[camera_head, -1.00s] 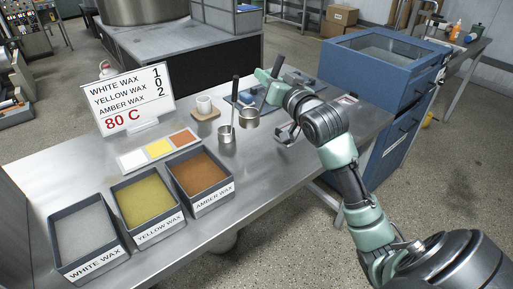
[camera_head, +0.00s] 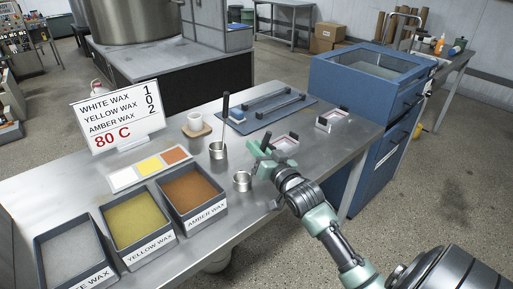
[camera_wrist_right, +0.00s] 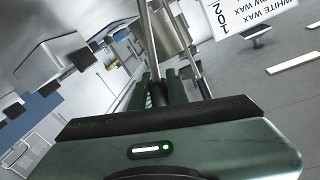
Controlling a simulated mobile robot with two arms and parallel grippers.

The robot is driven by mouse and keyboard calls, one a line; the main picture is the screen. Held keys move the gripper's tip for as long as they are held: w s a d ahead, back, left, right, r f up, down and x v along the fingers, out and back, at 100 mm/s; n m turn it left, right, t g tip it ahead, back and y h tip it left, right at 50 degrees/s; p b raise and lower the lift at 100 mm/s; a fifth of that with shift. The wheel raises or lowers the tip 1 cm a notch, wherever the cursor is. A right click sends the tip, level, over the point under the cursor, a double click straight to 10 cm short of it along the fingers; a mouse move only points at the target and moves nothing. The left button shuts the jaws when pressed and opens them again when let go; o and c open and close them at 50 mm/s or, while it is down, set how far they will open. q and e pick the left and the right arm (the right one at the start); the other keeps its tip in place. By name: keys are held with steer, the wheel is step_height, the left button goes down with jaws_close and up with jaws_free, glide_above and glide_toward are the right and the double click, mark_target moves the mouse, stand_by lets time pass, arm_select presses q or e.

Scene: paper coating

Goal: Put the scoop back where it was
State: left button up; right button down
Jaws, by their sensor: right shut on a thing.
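The scoop, a small metal cup (camera_head: 242,182), is at the end of my right arm, low near the front of the metal table. My right gripper (camera_head: 262,158) is shut on its handle. In the right wrist view, my right gripper (camera_wrist_right: 178,90) has its fingers around the thin handle, and the metal cup (camera_wrist_right: 170,30) shows beyond them. Whether the cup touches the table is hard to tell. A second metal cup (camera_head: 217,151) with a long dark handle stands upright on the table, to the left of and behind the held scoop. My left gripper is not in view.
Bins of white wax (camera_head: 72,256), yellow wax (camera_head: 138,216) and amber wax (camera_head: 192,190) line the front left. A blue cabinet (camera_head: 372,120) is at right.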

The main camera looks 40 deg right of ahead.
steer(key=c, duration=1.4)
jaws_free()
steer(key=shift+r, duration=0.1)
steer(key=s, duration=0.4)
steer(key=s+a, duration=0.1)
steer(key=s, duration=0.3)
steer(key=s+b, duration=0.1)
steer(key=s, duration=0.3)
steer(key=shift+a, duration=0.2)
